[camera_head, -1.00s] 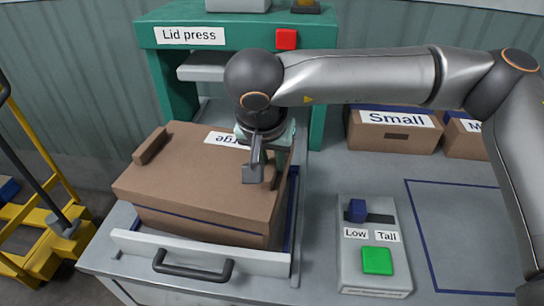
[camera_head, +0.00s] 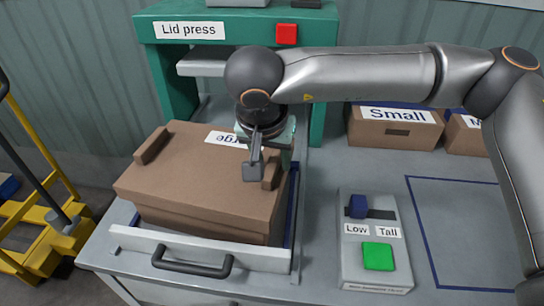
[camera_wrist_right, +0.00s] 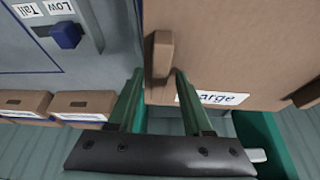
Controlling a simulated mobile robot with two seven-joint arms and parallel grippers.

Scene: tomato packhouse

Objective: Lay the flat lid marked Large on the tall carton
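The brown flat lid (camera_head: 190,165), with a white label ending in "arge", lies on top of the brown carton (camera_head: 200,221) in the press tray. The lid has a raised grip bar at each end. My right gripper (camera_head: 264,168) is at the right-hand bar (camera_head: 271,176). In the right wrist view my right gripper's fingers (camera_wrist_right: 158,76) stand apart on either side of that bar (camera_wrist_right: 162,54), with a gap on at least one side. The gripper hides part of the label. My left gripper is not in view.
The green lid press (camera_head: 235,31) with a red button stands behind the tray (camera_head: 200,250). A control box (camera_head: 375,272) with a Low/Tall slider and green button is to the right. Cartons marked Small (camera_head: 392,130) stand behind. The blue-outlined area (camera_head: 460,230) is bare.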

